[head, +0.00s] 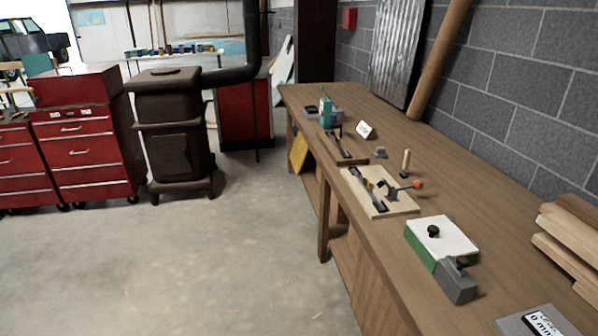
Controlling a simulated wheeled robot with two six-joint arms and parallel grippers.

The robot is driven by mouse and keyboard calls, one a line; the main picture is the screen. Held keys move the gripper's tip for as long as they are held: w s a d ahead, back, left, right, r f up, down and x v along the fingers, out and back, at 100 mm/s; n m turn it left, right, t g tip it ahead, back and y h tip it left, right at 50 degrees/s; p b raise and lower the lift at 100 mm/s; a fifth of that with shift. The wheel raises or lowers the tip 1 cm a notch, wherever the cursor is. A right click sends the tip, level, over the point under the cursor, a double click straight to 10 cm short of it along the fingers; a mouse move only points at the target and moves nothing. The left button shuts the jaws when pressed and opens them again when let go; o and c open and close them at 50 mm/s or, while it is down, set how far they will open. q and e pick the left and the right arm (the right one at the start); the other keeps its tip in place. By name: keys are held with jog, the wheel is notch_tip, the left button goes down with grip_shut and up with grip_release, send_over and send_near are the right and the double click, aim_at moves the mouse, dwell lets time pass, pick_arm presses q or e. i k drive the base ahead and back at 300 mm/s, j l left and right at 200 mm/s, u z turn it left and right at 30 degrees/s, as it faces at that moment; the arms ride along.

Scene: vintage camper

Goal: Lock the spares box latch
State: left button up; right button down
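I cannot tell whether this is the spares box, and no latch can be made out clearly. Farther back, a light wooden board (365,200) carries a dark metal bar and a lever with an orange ball end (416,184); the lever lies low and slanted. Neither of my grippers shows in the head view.
A darker board with a black tool (345,150), a teal device (326,112) and a white card (364,130) stand farther along the bench. Stacked planks (570,235) and a grey gauge (540,322) are at right. A stove (175,140) and red cabinets (80,145) stand left. Open floor lies before the bench.

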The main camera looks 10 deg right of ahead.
aim_at(462, 262)
jog(key=z, duration=1.25)
jog(key=k+l+z, duration=0.3)
jog(key=k+l, duration=0.05)
jog(key=l, duration=0.05)
